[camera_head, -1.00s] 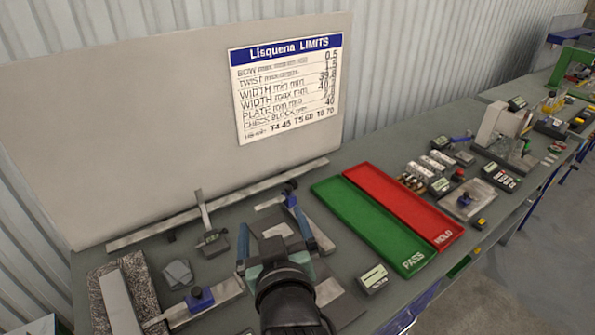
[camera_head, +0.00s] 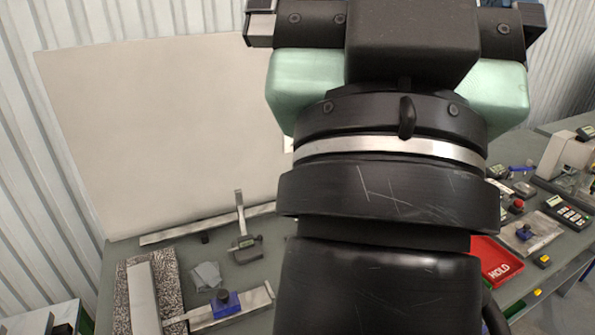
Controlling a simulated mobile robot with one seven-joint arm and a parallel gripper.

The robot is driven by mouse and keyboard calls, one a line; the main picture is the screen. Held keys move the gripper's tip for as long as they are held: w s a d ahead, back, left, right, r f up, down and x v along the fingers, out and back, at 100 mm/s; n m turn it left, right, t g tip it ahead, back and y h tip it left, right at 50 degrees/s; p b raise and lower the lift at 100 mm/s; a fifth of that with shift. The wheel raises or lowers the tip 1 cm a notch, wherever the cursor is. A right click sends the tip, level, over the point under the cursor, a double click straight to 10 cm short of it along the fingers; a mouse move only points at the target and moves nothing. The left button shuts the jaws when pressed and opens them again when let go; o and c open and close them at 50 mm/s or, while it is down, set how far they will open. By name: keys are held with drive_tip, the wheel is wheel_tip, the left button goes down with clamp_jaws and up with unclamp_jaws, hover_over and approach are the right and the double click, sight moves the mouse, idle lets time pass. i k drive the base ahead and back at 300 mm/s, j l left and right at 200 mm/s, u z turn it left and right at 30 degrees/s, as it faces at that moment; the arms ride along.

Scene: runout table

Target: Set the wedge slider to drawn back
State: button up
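A blue slider with a dark round knob (camera_head: 225,302) sits on a pale metal bar (camera_head: 255,303) at the lower left of the table. It stands near the middle of the visible bar, whose left end meets a speckled block. I cannot tell for certain that this is the wedge slider. My gripper (camera_head: 395,20) is raised close to the camera, well above and apart from this slider. Its fingertips are not visible, so its opening and any contents cannot be told. My arm hides the middle of the table, including the fixture with a blue knob seen there earlier.
A speckled block (camera_head: 170,275), a grey cloth-like lump (camera_head: 206,276) and an upright gauge (camera_head: 243,240) surround the slider. A pale board (camera_head: 160,130) stands behind. The red HOLD tray (camera_head: 497,262) and small instruments lie right of my arm.

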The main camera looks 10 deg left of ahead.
sight(226, 302)
drive_tip(key=i+j+z, duration=0.1)
drive_tip(key=j, duration=0.35)
drive_tip(key=i+j+z, duration=0.15)
drive_tip(key=j, duration=0.3)
drive_tip(key=j+z, duration=0.1)
drive_tip(key=j, duration=0.35)
